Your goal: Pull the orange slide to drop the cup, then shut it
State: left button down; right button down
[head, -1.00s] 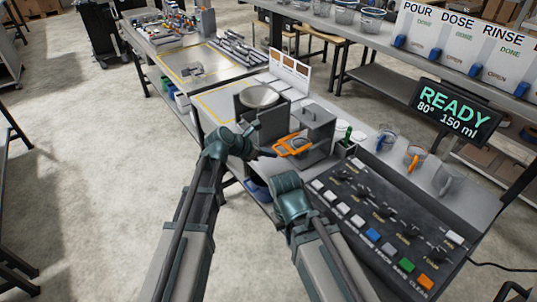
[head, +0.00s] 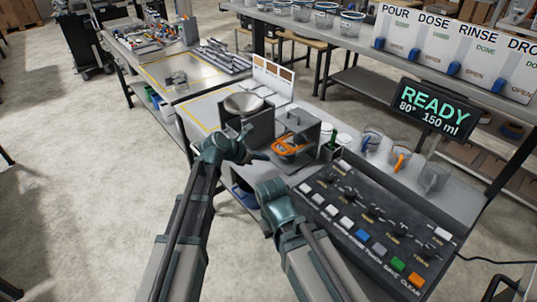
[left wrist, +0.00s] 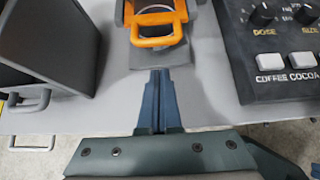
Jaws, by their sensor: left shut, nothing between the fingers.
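The orange slide (head: 287,146) sits in the front of the grey dispenser box (head: 302,127), with its handle loop outside. In the left wrist view the orange handle (left wrist: 157,42) lies just beyond my fingertips, with a gap between them. A pale round rim (left wrist: 155,8) shows inside the orange frame; I cannot tell if it is the cup. My left gripper (head: 264,157) is shut and empty in front of the slide; its closed fingers also show in the left wrist view (left wrist: 160,82). My right wrist is low in the head view, but its fingers are hidden.
A grey bin with a round bowl (head: 243,104) stands left of the dispenser. A dark control panel (head: 370,225) with knobs and buttons lies to the right. Several clear cups stand behind it, one with an orange handle (head: 400,158). A screen (head: 432,108) reads READY.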

pick_arm(q)
jog(key=p+v, duration=0.6)
jog(key=v, duration=0.4)
jog(key=shift+s+a+p, duration=0.25)
jog(key=shift+a+p, duration=0.05)
jog(key=shift+f, duration=0.1)
jog(key=s+a+f+m+g+y, duration=0.1)
jog(key=s+f+m+g+y, duration=0.2)
jog(key=s+m, duration=0.8)
jog(key=s+a+f+m+g+y, duration=0.1)
jog(key=s+f+m+g+y, duration=0.2)
jog(key=s+m, duration=0.9)
jog(key=f+m+y, duration=0.1)
jog(key=m+y, duration=0.2)
jog(key=m, duration=0.3)
jog(key=shift+s+f+y, duration=0.25)
jog(key=shift+f+y, duration=0.05)
jog(key=shift+f, duration=0.1)
